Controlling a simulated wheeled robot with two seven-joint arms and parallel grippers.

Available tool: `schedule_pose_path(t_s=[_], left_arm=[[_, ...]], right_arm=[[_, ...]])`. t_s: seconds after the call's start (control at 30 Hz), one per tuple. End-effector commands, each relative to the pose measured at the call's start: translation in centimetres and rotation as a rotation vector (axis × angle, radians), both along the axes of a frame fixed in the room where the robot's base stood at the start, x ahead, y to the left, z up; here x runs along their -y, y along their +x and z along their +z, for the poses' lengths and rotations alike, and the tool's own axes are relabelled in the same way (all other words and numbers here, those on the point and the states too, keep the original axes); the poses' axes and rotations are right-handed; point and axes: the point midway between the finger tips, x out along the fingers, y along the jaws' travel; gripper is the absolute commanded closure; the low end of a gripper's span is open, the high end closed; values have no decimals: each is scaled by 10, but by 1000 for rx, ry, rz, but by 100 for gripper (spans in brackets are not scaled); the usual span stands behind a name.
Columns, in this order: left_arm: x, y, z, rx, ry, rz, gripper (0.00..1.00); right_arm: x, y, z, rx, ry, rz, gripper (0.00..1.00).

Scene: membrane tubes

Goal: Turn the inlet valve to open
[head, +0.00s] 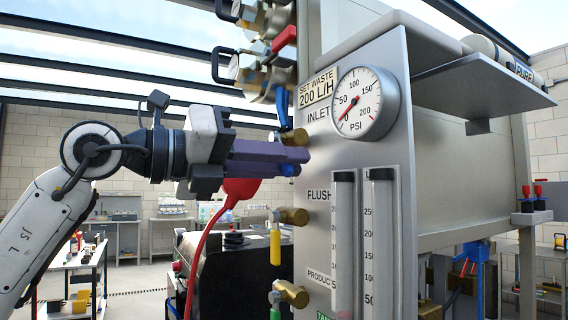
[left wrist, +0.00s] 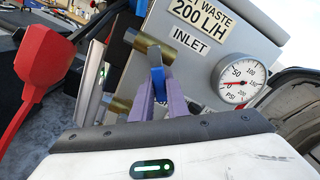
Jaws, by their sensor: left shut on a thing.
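The inlet valve is a brass stub (head: 295,137) on the grey panel, under the INLET label. Its blue handle (head: 290,170) points down from the brass, and only its end shows past the purple fingers. In the left wrist view the blue handle (left wrist: 157,76) runs from the brass body (left wrist: 152,47) in between the fingers. My left gripper (head: 290,155) comes in from the left and is shut on this handle (left wrist: 160,98). The pressure gauge (head: 366,103) beside the valve has its needle near zero. My right gripper is not in view.
A red funnel-shaped part (head: 240,187) with a red hose hangs just below my left gripper. The yellow flush handle (head: 275,247) and green product handle (head: 275,312) are lower. Another blue lever (head: 282,104) and a red lever (head: 284,38) are above. Two flow tubes (head: 378,240) stand right.

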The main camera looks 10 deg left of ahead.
Motion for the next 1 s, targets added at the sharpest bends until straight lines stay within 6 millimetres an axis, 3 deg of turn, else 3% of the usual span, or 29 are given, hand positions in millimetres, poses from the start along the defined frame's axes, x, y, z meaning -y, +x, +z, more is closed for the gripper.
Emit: schedule_pose_path(t_s=[0.2, 0.23, 0.33, 0.67, 1.0], left_arm=[[0, 0, 0, 1, 1, 0, 100], [0, 0, 0, 1, 1, 0, 85], [0, 0, 0, 2, 1, 0, 68], [-2, -1, 0, 2, 1, 1, 67], [-47, -33, -2, 4, 1, 4, 67]], right_arm=[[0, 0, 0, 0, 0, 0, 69], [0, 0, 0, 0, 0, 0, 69], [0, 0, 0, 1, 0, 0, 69], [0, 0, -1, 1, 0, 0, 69], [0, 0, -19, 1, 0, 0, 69]])
